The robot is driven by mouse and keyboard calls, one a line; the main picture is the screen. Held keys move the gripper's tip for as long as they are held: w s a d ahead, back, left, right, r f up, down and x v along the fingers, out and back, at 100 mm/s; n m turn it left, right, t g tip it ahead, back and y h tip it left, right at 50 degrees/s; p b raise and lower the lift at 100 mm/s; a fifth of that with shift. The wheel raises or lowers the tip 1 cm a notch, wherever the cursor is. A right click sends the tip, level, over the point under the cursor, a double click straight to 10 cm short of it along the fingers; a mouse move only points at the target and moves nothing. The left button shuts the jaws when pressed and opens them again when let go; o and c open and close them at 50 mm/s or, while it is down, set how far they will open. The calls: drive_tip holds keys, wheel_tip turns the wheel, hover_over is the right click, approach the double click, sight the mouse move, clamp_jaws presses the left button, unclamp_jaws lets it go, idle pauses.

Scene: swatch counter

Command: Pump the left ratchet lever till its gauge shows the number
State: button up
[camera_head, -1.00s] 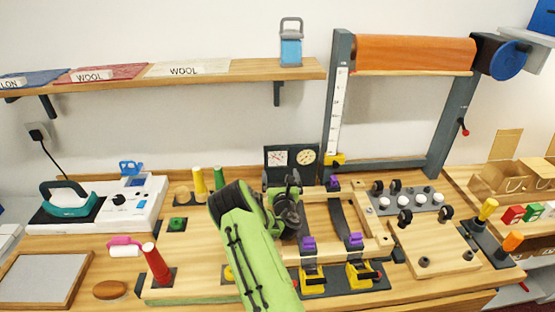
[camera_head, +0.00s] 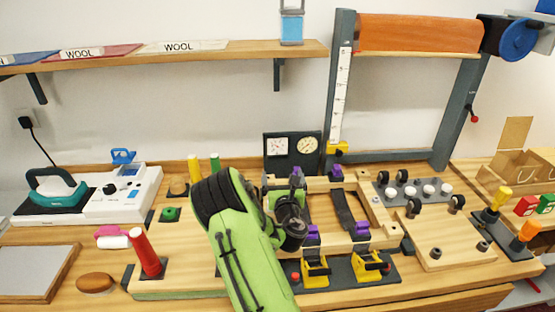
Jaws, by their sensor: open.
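Two yellow lever mechanisms stand on a dark base at the front of the wooden frame: a left one (camera_head: 315,268) and a right one (camera_head: 366,267). I take the left one for the left ratchet lever. A dark panel behind the frame holds a left gauge (camera_head: 277,147) and a right gauge (camera_head: 309,146); both dials are too small to read. My green arm reaches in from the front, and my dark gripper (camera_head: 291,216) is open above the frame's left side, behind and left of the left lever. Its fingers are partly hidden by the arm.
Purple clamps, one at the front (camera_head: 313,233), sit on the wooden frame (camera_head: 386,222). A red spool (camera_head: 145,252) and an iron (camera_head: 57,193) stand left. A grey post with a scale (camera_head: 341,95) rises behind. Knobs and a wooden block (camera_head: 450,250) crowd the right.

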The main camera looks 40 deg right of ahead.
drive_tip(key=b+v, duration=0.1)
drive_tip(key=v, duration=0.2)
drive_tip(key=shift+b, duration=0.35)
drive_tip(key=shift+r, duration=0.1)
